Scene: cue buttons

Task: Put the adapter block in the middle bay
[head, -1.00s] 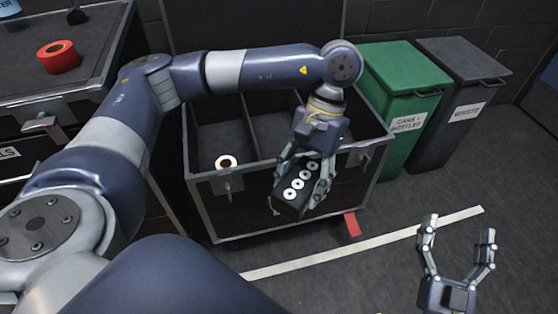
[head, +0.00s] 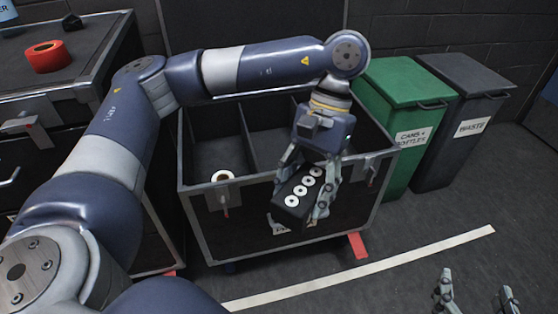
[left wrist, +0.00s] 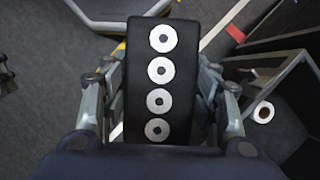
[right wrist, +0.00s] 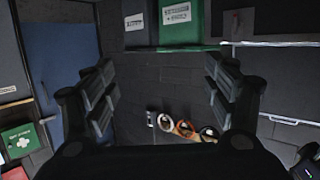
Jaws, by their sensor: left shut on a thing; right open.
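The adapter block, a long black box with a row of white rings on top (head: 290,208), is held in my left gripper (head: 303,200), shut on its sides. It also fills the middle of the left wrist view (left wrist: 133,87). The block is in front of the open crate's front wall in the head view, not inside a bay. Dividers split the crate (head: 215,244) into bays; the middle bay (head: 275,128) looks empty, though the arm and front wall hide part of it. My right gripper (head: 478,297) is open and empty, low at right, partly cut off.
A white roll (head: 222,175) is at the front of the left bay. A green bin (head: 405,100) and a grey bin (head: 455,115) stand right of the crate. Open floor with a white line (head: 400,259) lies in front.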

